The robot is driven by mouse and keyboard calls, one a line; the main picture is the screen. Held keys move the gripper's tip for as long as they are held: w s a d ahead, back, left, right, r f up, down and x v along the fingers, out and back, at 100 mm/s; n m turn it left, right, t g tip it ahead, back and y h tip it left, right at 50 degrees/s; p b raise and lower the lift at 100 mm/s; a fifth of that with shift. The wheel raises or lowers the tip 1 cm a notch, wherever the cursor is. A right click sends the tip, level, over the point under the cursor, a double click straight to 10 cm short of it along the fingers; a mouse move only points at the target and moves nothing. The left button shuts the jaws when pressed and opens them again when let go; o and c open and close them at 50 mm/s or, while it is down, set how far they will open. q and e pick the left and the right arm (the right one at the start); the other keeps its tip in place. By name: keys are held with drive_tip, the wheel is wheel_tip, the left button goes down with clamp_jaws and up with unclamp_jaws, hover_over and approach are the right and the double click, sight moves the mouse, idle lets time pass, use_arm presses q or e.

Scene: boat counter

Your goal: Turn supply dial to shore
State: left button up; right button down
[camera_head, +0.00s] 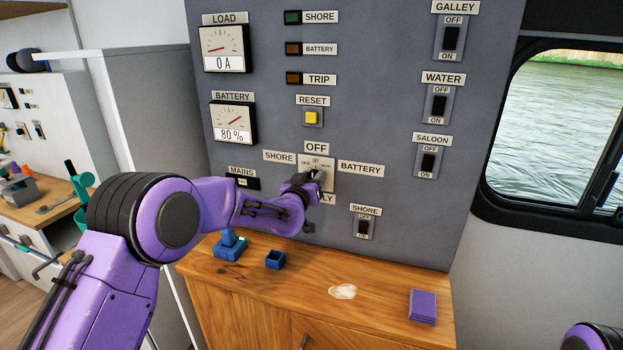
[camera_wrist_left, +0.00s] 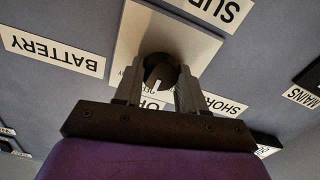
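The supply dial (camera_wrist_left: 160,72) is a dark round knob on a pale square plate, which the head view shows at the panel's middle (camera_head: 309,160). In the upside-down wrist view, its white mark points at the partly hidden OFF label. SHORE stands to the dial's left and BATTERY to its right in the head view. My left gripper (camera_head: 316,183) is at the dial, with one finger on each side of the knob (camera_wrist_left: 158,85). The fingers look closed in against it. The SUPPLY label is partly hidden by my gripper. My right gripper is out of view.
The shore switch (camera_head: 363,227) sits below and right of the dial. The yellow reset button (camera_head: 311,118) is above it. On the wooden counter (camera_head: 385,268) are a small blue box (camera_head: 275,260), a blue object (camera_head: 230,247) and a purple block (camera_head: 423,306).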

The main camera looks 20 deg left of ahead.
use_arm(q)
drive_tip(key=c, duration=0.5)
drive_tip(key=shift+o, duration=0.2)
drive_tip(key=shift+a+f+n+b, duration=0.1)
drive_tip(key=shift+n+b, duration=2.35)
drive_tip(key=shift+n, duration=2.05)
drive_tip(key=o, duration=1.1)
drive_tip(key=shift+c, duration=0.2)
